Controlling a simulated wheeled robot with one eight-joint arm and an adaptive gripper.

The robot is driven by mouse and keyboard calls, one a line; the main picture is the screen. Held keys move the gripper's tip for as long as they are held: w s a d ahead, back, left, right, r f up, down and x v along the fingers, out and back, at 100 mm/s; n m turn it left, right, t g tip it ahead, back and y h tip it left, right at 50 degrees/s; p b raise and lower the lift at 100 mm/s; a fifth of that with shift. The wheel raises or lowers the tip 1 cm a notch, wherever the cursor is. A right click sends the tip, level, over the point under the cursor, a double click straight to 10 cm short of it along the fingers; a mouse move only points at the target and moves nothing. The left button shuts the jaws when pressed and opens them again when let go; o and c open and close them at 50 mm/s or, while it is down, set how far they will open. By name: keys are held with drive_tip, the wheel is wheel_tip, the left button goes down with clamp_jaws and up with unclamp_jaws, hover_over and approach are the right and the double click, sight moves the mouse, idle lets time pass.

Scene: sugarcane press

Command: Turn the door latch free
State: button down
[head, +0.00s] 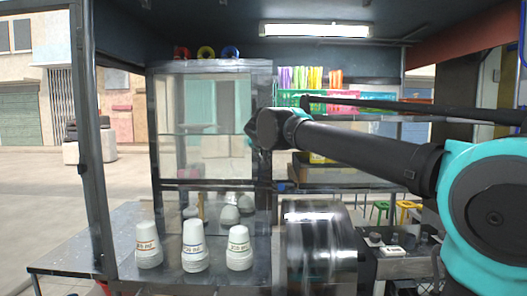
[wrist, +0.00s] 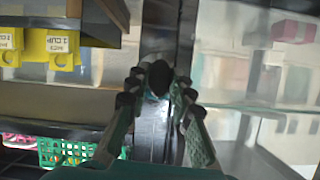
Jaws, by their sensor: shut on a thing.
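In the wrist view, the door latch (wrist: 160,78) shows as a dark rounded knob in front of a vertical metal post. My gripper (wrist: 159,92) has a fingertip on each side of this knob and is shut on it. In the head view, my gripper (head: 265,128) is at the right edge of the glass-fronted metal cabinet (head: 210,67). The latch is hidden behind the gripper there. The cabinet door looks closed in the head view, though its edge is partly covered by my arm.
Stacked white cups (head: 148,246) stand on the metal counter (head: 75,258) before the cabinet. A shiny metal drum (head: 320,250) stands below my arm. Behind are shelves with a green basket (head: 290,98). Yellow tags (wrist: 60,46) hang left in the wrist view.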

drive_tip(key=c, duration=1.3)
unclamp_jaws()
drive_tip(key=shift+c, duration=0.2)
drive_tip(key=v, duration=1.2)
drive_tip(key=shift+s, duration=0.1)
